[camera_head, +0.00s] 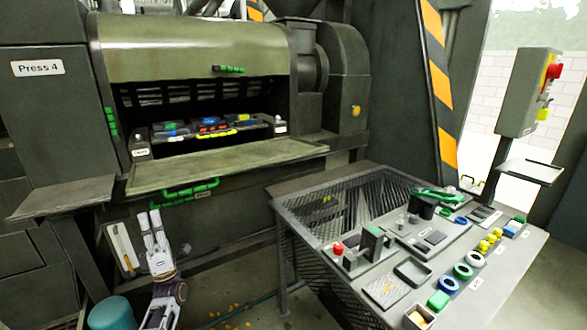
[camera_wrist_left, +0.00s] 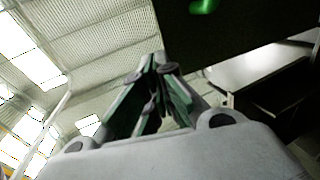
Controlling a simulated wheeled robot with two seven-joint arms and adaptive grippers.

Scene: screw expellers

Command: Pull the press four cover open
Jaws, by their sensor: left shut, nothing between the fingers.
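Press 4 (camera_head: 37,68) has its name on a sign at the left. Its curved olive upper cover (camera_head: 185,48) has a short green handle (camera_head: 229,69). Below it a flat olive panel (camera_head: 225,166) sticks out, with a green bar handle (camera_head: 191,189) at its front edge. The front between them is open, showing trays inside. My left gripper (camera_head: 148,217) is below and left of the bar handle, apart from it, pointing up. In the left wrist view its fingers (camera_wrist_left: 155,72) are shut and empty; a green spot (camera_wrist_left: 203,5) shows at the top. My right gripper is out of view.
A mesh-topped table (camera_head: 335,200) with several parts on it stands at the right. A grey shelf (camera_head: 62,196) juts out left of the panel. A teal drum (camera_head: 110,313) stands at the lower left. A control box (camera_head: 527,92) is at the far right.

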